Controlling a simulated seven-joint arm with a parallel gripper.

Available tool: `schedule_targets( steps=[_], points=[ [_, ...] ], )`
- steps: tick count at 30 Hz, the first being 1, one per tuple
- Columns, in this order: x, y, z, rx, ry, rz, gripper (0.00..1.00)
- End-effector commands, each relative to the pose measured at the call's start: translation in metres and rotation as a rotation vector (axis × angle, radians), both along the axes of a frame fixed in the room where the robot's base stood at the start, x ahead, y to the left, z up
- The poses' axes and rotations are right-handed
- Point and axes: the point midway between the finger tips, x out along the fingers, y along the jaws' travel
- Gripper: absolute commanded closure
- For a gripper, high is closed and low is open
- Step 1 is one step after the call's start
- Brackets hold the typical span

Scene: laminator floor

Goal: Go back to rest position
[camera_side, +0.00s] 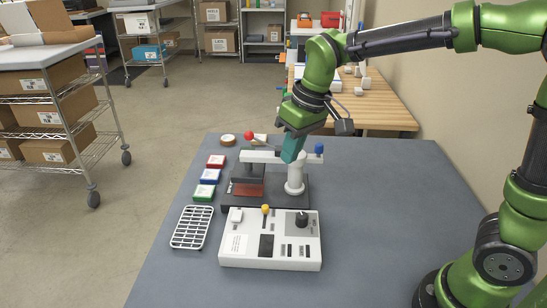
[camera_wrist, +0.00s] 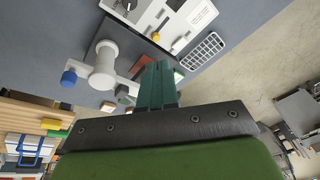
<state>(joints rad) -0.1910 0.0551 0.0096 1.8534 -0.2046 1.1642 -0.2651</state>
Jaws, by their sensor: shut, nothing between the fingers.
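My gripper (camera_side: 289,158) has teal fingers held together and empty. In the side view it points down just behind or above the white lever arm of the press; I cannot tell whether it touches. The wrist view shows the shut fingers (camera_wrist: 158,68) beside the press. The press has a white post (camera_side: 295,178), a red ball (camera_side: 249,135) on its left and a blue knob (camera_side: 319,149) on its right. Its dark base (camera_side: 233,208) carries a dark red plate (camera_side: 248,190). The post (camera_wrist: 102,65) and blue knob (camera_wrist: 69,78) also show in the wrist view.
A white control box (camera_side: 238,260) with a yellow-topped lever (camera_side: 265,209) and black dial (camera_side: 302,219) stands in front. A white wire rack (camera_side: 192,227) and red, blue and green blocks (camera_side: 210,176) lie left. The blue-grey table (camera_side: 400,200) is clear on the right.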

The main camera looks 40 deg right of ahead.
Motion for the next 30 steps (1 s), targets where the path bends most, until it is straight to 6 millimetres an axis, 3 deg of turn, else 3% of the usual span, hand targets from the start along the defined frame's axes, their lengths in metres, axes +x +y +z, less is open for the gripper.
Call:
schedule_targets(
  steps=[1,6,13,18,30],
  points=[
    [-0.019,-0.010,0.006,0.026,-0.030,-0.061,1.00],
    [-0.075,-0.034,0.012,0.117,-0.123,-0.253,1.00],
    [-0.133,-0.055,0.007,0.203,-0.244,-0.403,1.00],
    [-0.147,-0.062,0.015,0.221,-0.309,-0.428,1.00],
    [-0.148,-0.064,0.020,0.223,-0.329,-0.433,1.00]
  ],
)
